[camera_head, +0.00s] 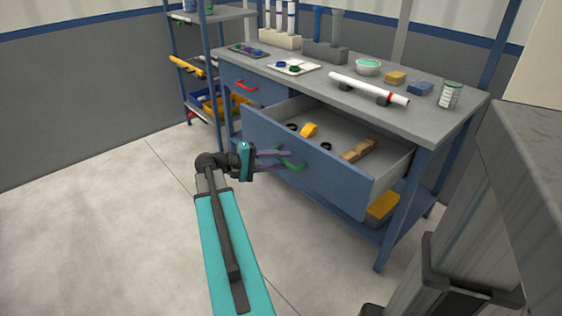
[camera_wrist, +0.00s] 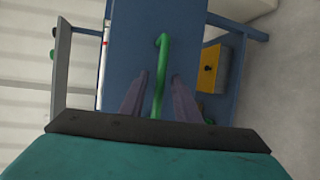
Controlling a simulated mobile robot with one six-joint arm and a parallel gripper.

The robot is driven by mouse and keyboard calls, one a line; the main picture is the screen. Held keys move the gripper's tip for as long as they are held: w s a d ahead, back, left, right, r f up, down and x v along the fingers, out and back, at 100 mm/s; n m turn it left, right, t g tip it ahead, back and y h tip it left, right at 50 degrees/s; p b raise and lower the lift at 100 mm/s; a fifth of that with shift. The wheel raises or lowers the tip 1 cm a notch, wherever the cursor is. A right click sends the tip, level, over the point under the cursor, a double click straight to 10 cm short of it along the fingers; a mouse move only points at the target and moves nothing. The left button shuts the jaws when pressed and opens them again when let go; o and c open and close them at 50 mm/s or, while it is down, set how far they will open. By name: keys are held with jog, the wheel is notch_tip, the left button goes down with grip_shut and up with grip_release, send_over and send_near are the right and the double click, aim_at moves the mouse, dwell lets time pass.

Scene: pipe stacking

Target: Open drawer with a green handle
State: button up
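The blue drawer (camera_head: 335,172) with the green handle (camera_head: 291,161) stands pulled far out of the workbench, its grey inside showing. Several items lie in it, among them a yellow piece (camera_head: 309,130) and a brown wooden block (camera_head: 359,150). My gripper (camera_head: 287,160) is at the green handle in front of the drawer's face. In the wrist view, the handle (camera_wrist: 161,75) runs between the two fingers of my gripper (camera_wrist: 158,80), with a gap visible on each side. The fingers are apart; whether either touches the handle is hard to tell.
A second drawer with a red handle (camera_head: 246,86) is shut at the left. The workbench top (camera_head: 305,80) holds a white pipe (camera_head: 368,89), a green-filled bowl (camera_head: 368,67) and sponges. A shelf rack (camera_head: 184,100) stands behind left. The floor (camera_head: 100,220) at left is clear.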

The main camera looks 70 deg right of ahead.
jog(key=p+v, duration=0.1)
jog(key=v, duration=1.2)
jog(key=shift+p, duration=0.35)
jog(key=shift+a+r, duration=0.1)
